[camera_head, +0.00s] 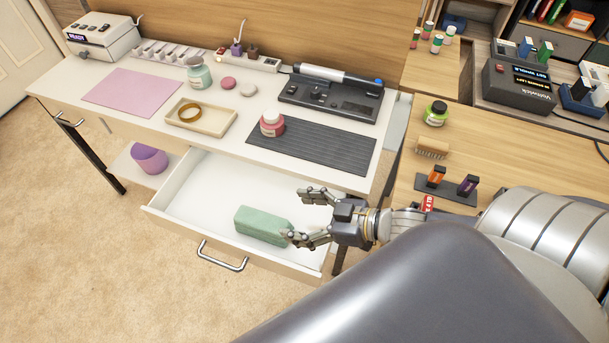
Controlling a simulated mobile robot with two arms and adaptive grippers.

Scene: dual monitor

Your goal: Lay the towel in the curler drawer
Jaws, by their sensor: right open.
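The curler drawer (195,192) is pulled out under the white desk, with its handle at the front. A folded green towel (262,225) lies inside it, toward the right front of the drawer floor. My right gripper (293,216) is open over the right part of the drawer. One finger is by the towel's right end; I cannot tell whether it touches. The other finger is farther back, clear of the towel. The curler device (330,92) rests at the back of the desk, behind a dark ribbed mat (325,148). My left gripper is not in view.
On the white desk stand a pink jar (271,124), a teal jar (199,74), a tray with a gold ring (202,118) and a pink mat (133,92). A wooden desk (480,140) with a brush and small bottles adjoins on the right. The drawer's left part is clear.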

